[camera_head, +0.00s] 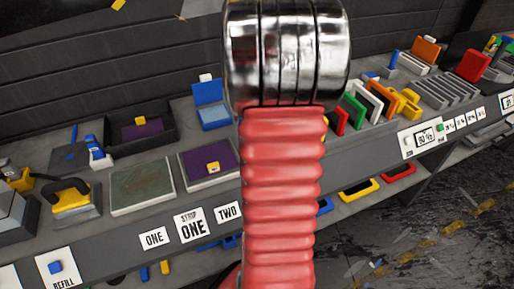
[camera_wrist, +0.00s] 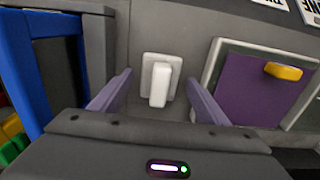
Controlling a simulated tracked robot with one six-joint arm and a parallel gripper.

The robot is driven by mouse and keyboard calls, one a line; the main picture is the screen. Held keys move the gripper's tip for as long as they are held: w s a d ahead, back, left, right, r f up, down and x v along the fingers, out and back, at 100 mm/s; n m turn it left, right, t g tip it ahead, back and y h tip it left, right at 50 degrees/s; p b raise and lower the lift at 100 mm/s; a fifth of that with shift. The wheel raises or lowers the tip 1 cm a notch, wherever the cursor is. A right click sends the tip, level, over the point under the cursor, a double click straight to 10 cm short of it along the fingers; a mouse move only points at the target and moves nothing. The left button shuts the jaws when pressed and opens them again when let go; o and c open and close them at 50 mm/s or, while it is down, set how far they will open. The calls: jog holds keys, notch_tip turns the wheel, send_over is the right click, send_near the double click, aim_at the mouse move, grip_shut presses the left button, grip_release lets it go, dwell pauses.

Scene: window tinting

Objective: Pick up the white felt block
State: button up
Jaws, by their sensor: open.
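The white felt block (camera_wrist: 150,66) shows in the wrist view as a pale rounded plate with a raised white bar on it. It rests on the grey bench top. My gripper (camera_wrist: 160,77) is open, with one purple finger to the left of the block and one to the right. A gap shows on each side, and nothing is held. I cannot tell how high the fingers are above the bench. In the head view, my red and chrome arm covers the middle, and I can make out neither the gripper nor this block there.
A purple panel in a pale frame (camera_wrist: 247,92) with a yellow piece (camera_wrist: 283,71) lies right of the gripper. A blue upright frame (camera_wrist: 20,75) and dark wall stand close on the left. In the head view, the bench holds a grey-green pad (camera_head: 142,187) and coloured frames (camera_head: 366,102).

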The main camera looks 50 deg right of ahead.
jog(key=shift+c, duration=0.2)
jog(key=c, duration=1.1)
